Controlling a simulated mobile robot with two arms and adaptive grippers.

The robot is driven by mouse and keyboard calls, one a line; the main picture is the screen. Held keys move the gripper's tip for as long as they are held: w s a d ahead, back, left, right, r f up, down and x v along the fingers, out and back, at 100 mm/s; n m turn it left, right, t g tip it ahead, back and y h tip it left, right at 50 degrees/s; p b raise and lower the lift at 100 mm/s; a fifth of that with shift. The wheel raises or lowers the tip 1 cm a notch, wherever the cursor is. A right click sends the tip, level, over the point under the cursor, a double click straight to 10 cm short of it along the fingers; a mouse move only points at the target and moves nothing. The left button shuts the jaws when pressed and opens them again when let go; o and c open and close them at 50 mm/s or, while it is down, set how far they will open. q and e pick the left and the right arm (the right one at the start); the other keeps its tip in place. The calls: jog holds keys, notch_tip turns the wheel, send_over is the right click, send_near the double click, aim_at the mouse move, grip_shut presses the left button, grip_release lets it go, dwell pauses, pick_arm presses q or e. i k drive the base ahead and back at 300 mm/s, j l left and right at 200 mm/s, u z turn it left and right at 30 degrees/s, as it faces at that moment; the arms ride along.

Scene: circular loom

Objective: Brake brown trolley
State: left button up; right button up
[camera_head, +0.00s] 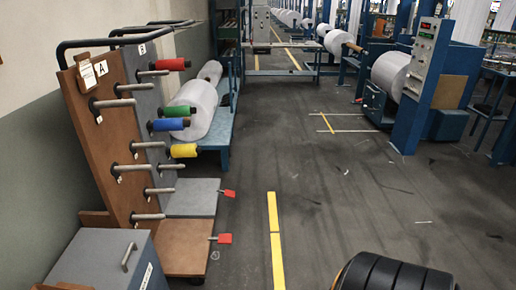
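The brown trolley (88,140) stands at the left with its upright panel marked A and several metal pegs. A red pedal (224,238) sticks out at the right end of its low brown base (185,250). I cannot tell from here whether this pedal is up or pressed down. A grey trolley (150,95) marked B stands right behind it. That one has its own red pedal (229,193) at the end of its grey base.
A grey box with a handle (85,262) stands in front of the brown trolley. Red, green, blue and yellow spools sit on pegs. White rolls (198,110) lie on a blue rack behind. The floor (330,200) right of the pedals is open, with a yellow line (275,240).

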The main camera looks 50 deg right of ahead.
aim_at(224, 239)
jog(key=z, duration=1.35)
jog(key=i+l, duration=0.1)
jog(key=i, duration=0.4)
jog(key=i+l+u, duration=0.1)
jog(key=i, duration=0.4)
jog(key=i+l, duration=0.15)
jog(key=i, duration=0.35)
jog(key=i+l+u, duration=0.15)
jog(key=i, duration=0.35)
